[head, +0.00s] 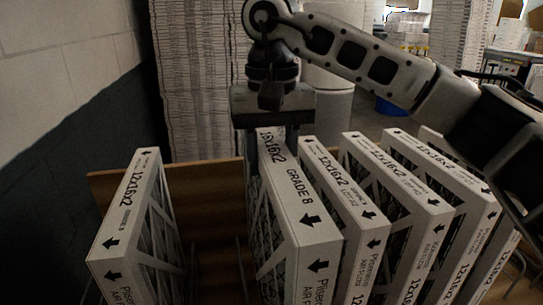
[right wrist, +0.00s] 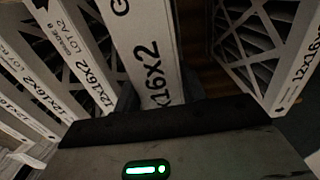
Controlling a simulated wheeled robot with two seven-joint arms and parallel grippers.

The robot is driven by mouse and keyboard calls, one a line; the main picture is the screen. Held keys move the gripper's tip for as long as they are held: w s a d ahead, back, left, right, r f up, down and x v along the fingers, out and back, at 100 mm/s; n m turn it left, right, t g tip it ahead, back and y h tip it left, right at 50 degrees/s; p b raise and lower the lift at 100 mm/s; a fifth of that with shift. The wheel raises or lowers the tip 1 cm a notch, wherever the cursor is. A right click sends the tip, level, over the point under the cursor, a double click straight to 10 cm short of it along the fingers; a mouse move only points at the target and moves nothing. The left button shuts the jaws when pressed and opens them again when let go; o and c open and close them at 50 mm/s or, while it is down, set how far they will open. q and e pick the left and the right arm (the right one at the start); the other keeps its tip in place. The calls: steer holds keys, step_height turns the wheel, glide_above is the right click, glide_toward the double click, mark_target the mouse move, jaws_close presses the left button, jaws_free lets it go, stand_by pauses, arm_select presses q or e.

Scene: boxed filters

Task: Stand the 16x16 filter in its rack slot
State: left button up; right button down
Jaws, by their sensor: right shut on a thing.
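The 16x16x2 filter (head: 297,199), a white-framed panel marked GRADE 8, stands upright on edge among the other filters. My right gripper (head: 272,122) is shut on the far end of its top edge. In the right wrist view the filter (right wrist: 146,45) runs between the fingers of the gripper (right wrist: 160,97). The filter's lower edge is out of view, so I cannot tell whether it rests on the rack floor. The rack's wooden back (head: 107,183) shows behind, with thin wire dividers below. My left gripper is not in view.
A 12x16x2 filter (head: 126,204) stands at the left, with an open gap between it and the held filter. Several 12x16x2 filters (head: 343,186) stand close on the right. A wall is at the left, and tall stacks (head: 190,80) stand behind.

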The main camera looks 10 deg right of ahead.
steer(key=shift+f, duration=0.1)
steer(key=shift+f+b, duration=0.3)
steer(key=shift+f, duration=0.35)
steer(key=c, duration=0.8)
jaws_free()
steer(key=shift+c, duration=0.2)
step_height(320, 180, up, 13)
steer(key=p, duration=0.2)
steer(key=shift+r, duration=0.15)
